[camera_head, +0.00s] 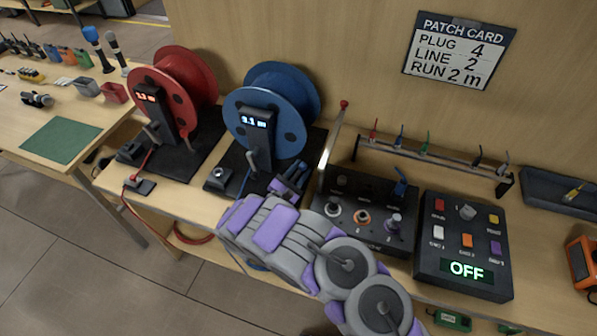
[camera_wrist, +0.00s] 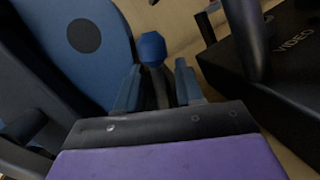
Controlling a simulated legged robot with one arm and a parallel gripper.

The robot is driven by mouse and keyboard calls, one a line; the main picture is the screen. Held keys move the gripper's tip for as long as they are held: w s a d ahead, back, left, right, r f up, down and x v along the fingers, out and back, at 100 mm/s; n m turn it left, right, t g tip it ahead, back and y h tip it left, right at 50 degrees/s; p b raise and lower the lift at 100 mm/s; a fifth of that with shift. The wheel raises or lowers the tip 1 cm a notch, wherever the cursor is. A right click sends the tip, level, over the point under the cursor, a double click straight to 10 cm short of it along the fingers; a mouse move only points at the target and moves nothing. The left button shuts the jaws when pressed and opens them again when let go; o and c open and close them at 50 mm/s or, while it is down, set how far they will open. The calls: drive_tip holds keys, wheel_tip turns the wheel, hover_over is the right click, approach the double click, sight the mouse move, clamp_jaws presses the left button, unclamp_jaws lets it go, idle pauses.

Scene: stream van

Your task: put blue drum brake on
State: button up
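The blue drum (camera_head: 280,100) stands on a black base on the bench, with a lit display on its black post (camera_head: 259,137). A lever with a blue knob (camera_wrist: 152,48) shows in the wrist view beside the blue drum (camera_wrist: 85,40); I take it for the brake lever. My gripper (camera_head: 293,175) is low at the right front of the blue drum. In the wrist view my gripper (camera_wrist: 157,85) has its two fingers apart, with the lever's dark stalk between them and the knob just past the tips. Contact cannot be told. My gripper hides the lever's foot in the head view.
The red drum (camera_head: 180,85) stands to the left. A black box with knobs (camera_head: 368,212) and a box reading OFF (camera_head: 465,245) are close on the right. An upright metal rod with a red tip (camera_head: 334,138) stands just right of my gripper. A patch card (camera_head: 459,50) hangs behind.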

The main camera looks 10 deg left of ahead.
drive_tip(key=shift+s+a, duration=0.1)
drive_tip(key=p+v, duration=0.1)
drive_tip(key=v, duration=0.6)
drive_tip(key=shift+s+f+p, duration=0.15)
drive_tip(key=shift+p, duration=0.15)
drive_tip(key=shift+o, duration=0.4)
